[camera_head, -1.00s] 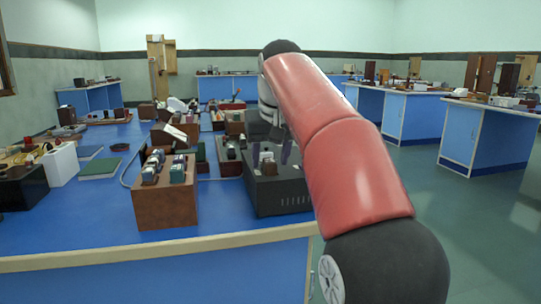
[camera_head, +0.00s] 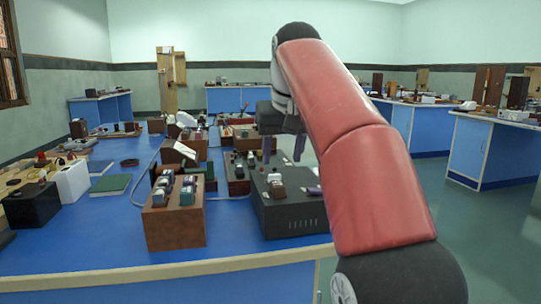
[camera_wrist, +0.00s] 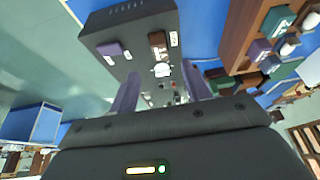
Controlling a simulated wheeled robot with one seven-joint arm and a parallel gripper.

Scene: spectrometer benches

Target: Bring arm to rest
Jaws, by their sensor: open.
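My gripper (camera_head: 283,150) is open with nothing between its fingers. It hangs above the blue bench, over the far part of a dark grey box (camera_head: 291,212) with small blocks on top. In the wrist view my gripper (camera_wrist: 160,92) shows two purple-grey fingers spread apart, and the dark grey box (camera_wrist: 128,22) lies beyond them. My red arm reaches from the lower right of the head view up to the wrist.
A wooden box (camera_head: 175,220) holding small coloured blocks stands left of the grey box. A green book (camera_head: 110,185), a white box (camera_head: 71,183) and a black box (camera_head: 31,205) are further left. Other blue benches (camera_head: 490,148) stand right and behind, with open floor between.

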